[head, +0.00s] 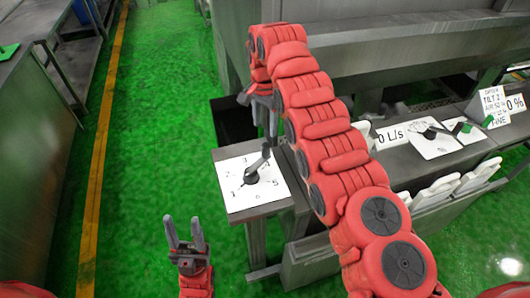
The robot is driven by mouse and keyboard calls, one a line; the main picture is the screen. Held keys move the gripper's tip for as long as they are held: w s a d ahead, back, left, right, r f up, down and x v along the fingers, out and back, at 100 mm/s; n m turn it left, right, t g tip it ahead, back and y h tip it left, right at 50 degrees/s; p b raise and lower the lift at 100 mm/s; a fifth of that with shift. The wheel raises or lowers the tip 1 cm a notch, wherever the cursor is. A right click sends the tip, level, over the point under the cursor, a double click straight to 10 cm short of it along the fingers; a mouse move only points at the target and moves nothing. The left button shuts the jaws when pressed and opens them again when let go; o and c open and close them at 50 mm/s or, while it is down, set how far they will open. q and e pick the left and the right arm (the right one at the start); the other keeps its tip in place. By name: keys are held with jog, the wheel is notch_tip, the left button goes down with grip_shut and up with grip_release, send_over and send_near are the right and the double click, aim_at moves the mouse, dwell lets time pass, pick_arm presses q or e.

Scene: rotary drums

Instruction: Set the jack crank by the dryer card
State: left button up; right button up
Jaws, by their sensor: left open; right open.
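The jack crank (251,176) is a dark lever on a white dial plate (237,197) numbered around its hub. Its arm points to the upper right, with an upright grip at the end; the exact number is hard to tell. The dryer card (495,101) stands at the far right; its small text seems to include "TILT 2" and "AIR 52 %". My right gripper (269,128) is open, pointing down just above the crank's grip; I cannot tell whether they touch. My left gripper (186,233) is open and empty, fingers up, lower left of the dial.
My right arm covers part of the ledge. Green floor at left is clear.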

aim_at(265, 145)
jog(key=f+p, duration=0.3)
jog(key=f, duration=0.5)
jog(key=shift+s+f, duration=0.15)
jog(key=shift+s, duration=0.05)
jog(key=shift+w+f, duration=0.1)
jog(key=shift+f, duration=1.35)
grip_shut()
jog(key=shift+w, duration=0.1)
